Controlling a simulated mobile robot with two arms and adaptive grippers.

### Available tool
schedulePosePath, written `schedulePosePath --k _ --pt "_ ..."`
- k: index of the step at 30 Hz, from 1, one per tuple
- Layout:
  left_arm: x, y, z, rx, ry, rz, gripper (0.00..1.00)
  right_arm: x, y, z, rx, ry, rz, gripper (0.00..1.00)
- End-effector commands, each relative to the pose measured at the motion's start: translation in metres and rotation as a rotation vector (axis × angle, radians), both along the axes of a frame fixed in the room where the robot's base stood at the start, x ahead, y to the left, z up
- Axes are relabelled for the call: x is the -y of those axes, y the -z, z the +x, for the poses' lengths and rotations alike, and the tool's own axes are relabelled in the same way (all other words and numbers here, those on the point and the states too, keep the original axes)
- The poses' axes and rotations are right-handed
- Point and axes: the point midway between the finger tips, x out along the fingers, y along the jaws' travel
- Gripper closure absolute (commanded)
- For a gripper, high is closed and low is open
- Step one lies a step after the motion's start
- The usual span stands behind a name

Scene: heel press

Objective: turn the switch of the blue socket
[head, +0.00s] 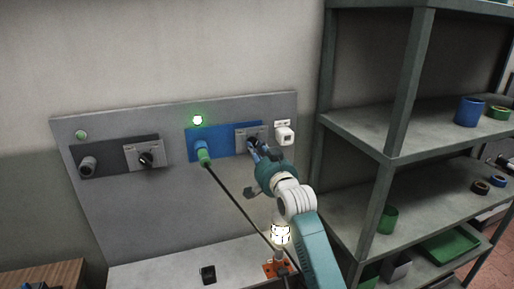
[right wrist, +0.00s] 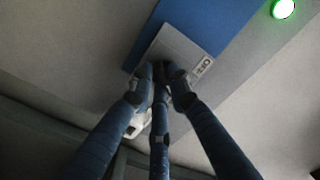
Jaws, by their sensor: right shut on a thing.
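My right gripper (head: 256,147) is at this plate. In the right wrist view its fingertips (right wrist: 162,74) are closed together on the switch knob, which they hide. How the knob is turned cannot be told. My left gripper is not in view.
A green lamp (head: 197,120) glows above the blue socket. A dark socket (head: 88,166) with a black knob (head: 146,159) is at the left of the panel. A white box (head: 285,136) sits right of the switch. Metal shelves (head: 360,118) stand close on the right.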

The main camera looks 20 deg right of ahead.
Motion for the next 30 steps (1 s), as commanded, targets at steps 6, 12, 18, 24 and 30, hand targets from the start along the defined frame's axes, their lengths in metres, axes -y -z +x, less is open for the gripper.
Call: schedulePosePath --k 6,12,18,24,30 --pt "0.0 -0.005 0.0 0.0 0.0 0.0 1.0 -0.0012 0.001 0.0 -0.007 0.0 0.099 1.0" --pt "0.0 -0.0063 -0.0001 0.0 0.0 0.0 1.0 -0.001 0.0013 -0.0001 -0.007 0.0 0.141 1.0" --pt "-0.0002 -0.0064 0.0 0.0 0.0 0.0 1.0 -0.001 0.0014 -0.0001 -0.007 0.0 0.15 1.0" --pt "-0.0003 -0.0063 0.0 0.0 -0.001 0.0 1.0 -0.001 0.0014 0.0 -0.007 0.0 0.15 1.0" --pt "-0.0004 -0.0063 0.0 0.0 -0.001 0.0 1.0 -0.001 0.0011 0.0 -0.006 0.0 0.149 0.64"
